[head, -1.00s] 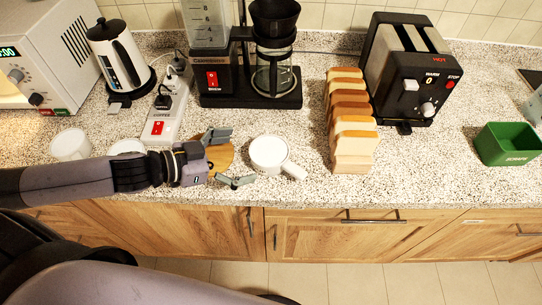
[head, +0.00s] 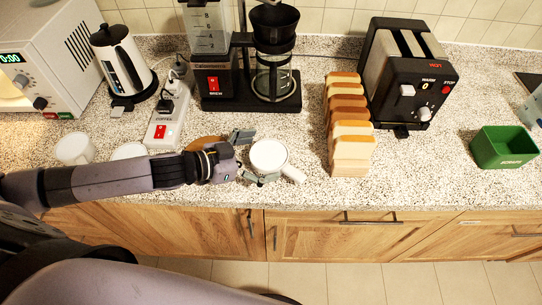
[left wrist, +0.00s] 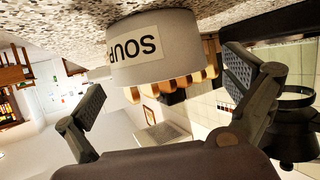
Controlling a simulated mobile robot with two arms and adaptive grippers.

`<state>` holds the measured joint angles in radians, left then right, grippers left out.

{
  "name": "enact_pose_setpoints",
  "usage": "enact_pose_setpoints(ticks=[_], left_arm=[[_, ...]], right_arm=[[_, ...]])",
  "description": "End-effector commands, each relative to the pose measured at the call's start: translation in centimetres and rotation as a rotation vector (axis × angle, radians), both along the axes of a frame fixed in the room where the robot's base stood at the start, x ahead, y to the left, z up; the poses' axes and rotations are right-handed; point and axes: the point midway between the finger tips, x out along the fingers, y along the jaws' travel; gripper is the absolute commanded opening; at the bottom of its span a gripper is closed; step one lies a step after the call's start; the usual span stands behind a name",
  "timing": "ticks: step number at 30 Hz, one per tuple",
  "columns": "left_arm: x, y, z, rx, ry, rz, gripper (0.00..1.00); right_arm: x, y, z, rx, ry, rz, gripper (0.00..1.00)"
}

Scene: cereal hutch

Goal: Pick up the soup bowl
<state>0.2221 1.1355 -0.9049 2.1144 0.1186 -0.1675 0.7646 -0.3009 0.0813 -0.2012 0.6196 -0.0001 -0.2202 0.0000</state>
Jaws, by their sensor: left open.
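The soup bowl (head: 270,153) is a white round bowl with a short handle at its lower right, standing on the speckled counter near the front edge. In the left wrist view, which is upside down, its side with a "SOUP" label (left wrist: 137,62) faces me. My left gripper (head: 253,158) is open at the bowl's left, one finger toward the back and one toward the front. In the left wrist view its fingers stand apart on either side of the bowl, and I cannot tell whether they touch it. My right gripper is not in view.
A row of bread slices (head: 350,130) stands right of the bowl, beside a black toaster (head: 405,75). A coffee maker (head: 272,75) is behind. White cups (head: 74,148) and a partly hidden brown round thing (head: 204,143) are at left. A green box (head: 503,147) is far right.

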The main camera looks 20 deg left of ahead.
Motion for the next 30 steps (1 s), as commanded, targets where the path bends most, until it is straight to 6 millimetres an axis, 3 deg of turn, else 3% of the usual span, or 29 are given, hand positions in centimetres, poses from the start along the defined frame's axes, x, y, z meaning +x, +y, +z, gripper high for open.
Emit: enact_pose_setpoints(ticks=[8, 30], left_arm=[[0.14, -0.12, -0.11, 0.001, -0.001, 0.0, 1.0], [0.12, -0.09, -0.11, 0.002, 0.0, 0.001, 0.51]], right_arm=[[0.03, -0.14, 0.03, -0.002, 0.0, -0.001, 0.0], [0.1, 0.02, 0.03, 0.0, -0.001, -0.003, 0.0]])
